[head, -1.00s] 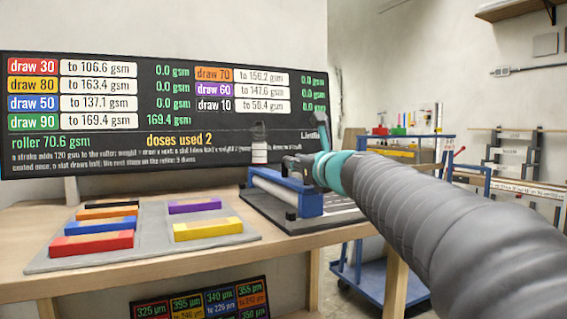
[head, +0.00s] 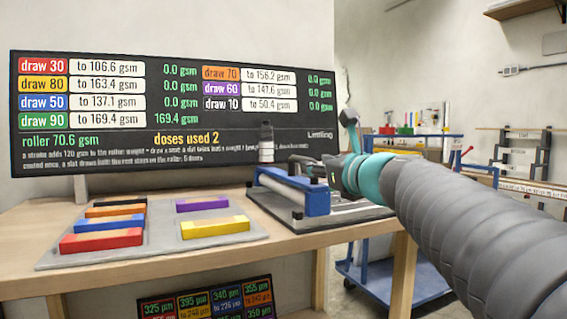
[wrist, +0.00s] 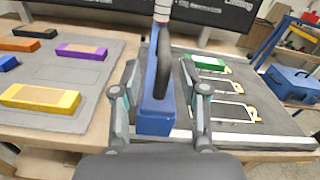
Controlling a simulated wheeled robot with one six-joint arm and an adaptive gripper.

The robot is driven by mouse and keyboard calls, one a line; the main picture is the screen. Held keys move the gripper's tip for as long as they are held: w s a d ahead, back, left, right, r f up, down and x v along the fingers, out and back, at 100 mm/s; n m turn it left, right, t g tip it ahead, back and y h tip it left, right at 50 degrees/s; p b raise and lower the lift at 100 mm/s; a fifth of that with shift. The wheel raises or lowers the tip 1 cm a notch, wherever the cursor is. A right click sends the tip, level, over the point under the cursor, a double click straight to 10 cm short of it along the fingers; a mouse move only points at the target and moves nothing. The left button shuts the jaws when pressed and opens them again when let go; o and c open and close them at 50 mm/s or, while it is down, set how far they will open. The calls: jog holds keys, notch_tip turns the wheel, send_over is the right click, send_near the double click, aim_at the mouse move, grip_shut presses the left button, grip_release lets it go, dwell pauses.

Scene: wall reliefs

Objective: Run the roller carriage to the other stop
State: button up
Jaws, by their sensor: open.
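The roller carriage is a long blue bar (head: 318,203) with a dark grip handle (wrist: 166,75) along its top. It sits along the left side of the grey bed (head: 362,214). My gripper (wrist: 160,68) is open, with one finger on each side of the carriage handle. Whether either finger touches it cannot be told. In the head view my gripper (head: 300,165) is above the carriage and partly hides it. A green slat (wrist: 208,63) lies at the far end of the bed, right of the carriage, beyond white-outlined slots (wrist: 223,87).
A grey tray (head: 160,241) with red, blue, orange, black, purple and yellow slats is on the bench left of the bed. A dark-topped bottle (head: 266,145) stands behind the carriage. The board (head: 170,115) reads roller 70.6 gsm, doses used 2. The bed right of the carriage has free room.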

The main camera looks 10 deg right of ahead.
jog(key=shift+v, duration=2.45)
jog(key=shift+a, duration=0.1)
